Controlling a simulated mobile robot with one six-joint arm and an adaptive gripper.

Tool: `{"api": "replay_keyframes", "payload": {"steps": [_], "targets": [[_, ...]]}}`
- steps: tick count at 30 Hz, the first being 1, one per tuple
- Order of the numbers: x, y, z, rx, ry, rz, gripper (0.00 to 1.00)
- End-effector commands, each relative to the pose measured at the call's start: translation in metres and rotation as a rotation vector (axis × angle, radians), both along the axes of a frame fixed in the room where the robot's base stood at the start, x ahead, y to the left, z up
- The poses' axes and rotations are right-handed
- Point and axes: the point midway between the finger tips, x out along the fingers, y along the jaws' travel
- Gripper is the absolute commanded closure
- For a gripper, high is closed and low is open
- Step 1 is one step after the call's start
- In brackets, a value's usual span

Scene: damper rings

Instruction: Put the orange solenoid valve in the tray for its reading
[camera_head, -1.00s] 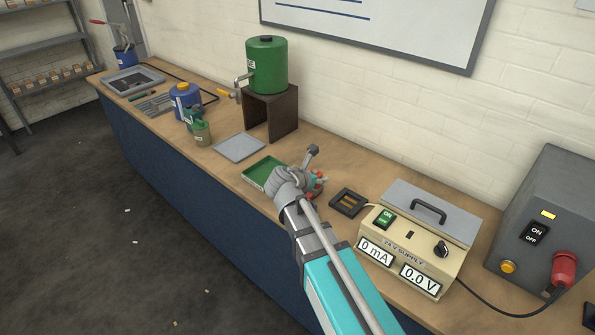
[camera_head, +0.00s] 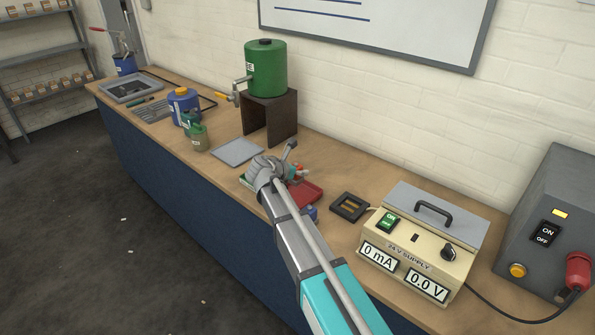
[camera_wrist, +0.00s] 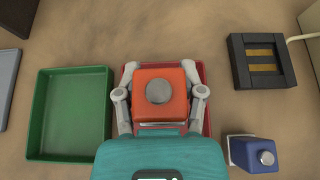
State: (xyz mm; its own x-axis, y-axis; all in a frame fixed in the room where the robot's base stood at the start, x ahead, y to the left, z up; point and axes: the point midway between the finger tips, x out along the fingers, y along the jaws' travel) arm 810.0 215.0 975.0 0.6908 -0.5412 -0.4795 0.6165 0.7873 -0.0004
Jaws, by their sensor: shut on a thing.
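The orange solenoid valve (camera_wrist: 160,85) is a box with a round grey metal top, between the two fingers of my gripper (camera_wrist: 160,92) in the wrist view. My gripper is shut on it. Behind it is the red tray (camera_wrist: 205,72), mostly hidden by the valve and gripper. I cannot tell whether the valve touches the tray. A green tray (camera_wrist: 37,113) lies to the left, empty.
A blue valve (camera_wrist: 262,150) stands right of the red tray. A black holder with brass strips (camera_wrist: 270,48) lies at upper right. The power supply (camera_head: 415,250) reads 0 mA and 0.0 V. A grey plate (camera_head: 237,152) lies further left.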

Motion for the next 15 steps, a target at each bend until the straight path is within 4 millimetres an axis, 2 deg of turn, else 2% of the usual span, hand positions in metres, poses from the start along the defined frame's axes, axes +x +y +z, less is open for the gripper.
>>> {"api": "replay_keyframes", "payload": {"steps": [8,15], "targets": [[0.000,0.000,-0.007,-0.001,-0.001,0.000,1.00],[0.000,0.000,-0.024,-0.001,-0.001,0.000,1.00]]}}
